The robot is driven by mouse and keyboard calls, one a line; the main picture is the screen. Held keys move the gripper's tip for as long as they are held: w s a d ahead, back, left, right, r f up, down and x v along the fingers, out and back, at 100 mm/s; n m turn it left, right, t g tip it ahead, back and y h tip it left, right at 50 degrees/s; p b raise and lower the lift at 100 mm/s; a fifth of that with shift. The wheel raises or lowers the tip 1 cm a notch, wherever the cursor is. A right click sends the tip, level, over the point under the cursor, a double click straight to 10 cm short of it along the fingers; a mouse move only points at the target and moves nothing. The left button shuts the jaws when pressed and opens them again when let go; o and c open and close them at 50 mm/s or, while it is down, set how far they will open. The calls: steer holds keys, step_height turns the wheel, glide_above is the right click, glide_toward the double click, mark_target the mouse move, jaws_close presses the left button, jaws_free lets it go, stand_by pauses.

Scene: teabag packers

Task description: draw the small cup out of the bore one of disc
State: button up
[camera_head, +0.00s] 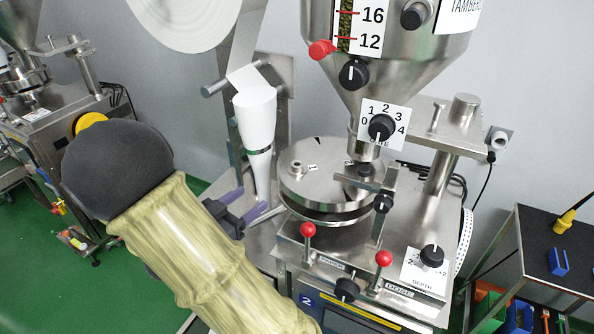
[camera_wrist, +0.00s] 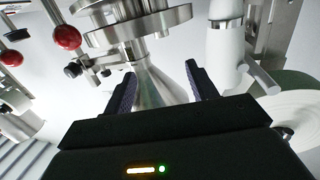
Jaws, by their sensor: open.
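The round steel disc (camera_head: 325,190) lies on top of the machine in the middle of the head view. A small metal cup (camera_head: 296,168) sits upright in the disc's left part, beside a small label too tiny to read. My gripper (camera_head: 251,207) is open and empty, left of and apart from the disc. In the wrist view my gripper (camera_wrist: 161,84) has its purple-padded fingers spread, with the hopper cone behind them.
A steel hopper (camera_head: 385,70) stands over the disc's back right. A bar clamp (camera_head: 378,190) crosses the disc's right side. Two red-knobbed levers (camera_head: 308,230) rise in front. A white paper tube (camera_head: 257,125) stands behind my gripper. A dark side table (camera_head: 560,250) is at right.

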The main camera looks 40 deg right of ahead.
steer(key=p, duration=0.5)
glide_toward(293, 167)
steer(key=s+x, duration=0.1)
steer(key=x, duration=0.3)
steer(key=shift+w+d+b, duration=0.15)
steer(key=shift+w+b, duration=0.15)
steer(key=p+x, duration=0.3)
steer(key=x, duration=0.2)
steer(key=shift+w+r+p, duration=0.1)
steer(key=shift+w+p, duration=0.1)
steer(key=shift+p, duration=0.15)
steer(key=shift+d, duration=0.15)
steer(key=c, duration=1.1)
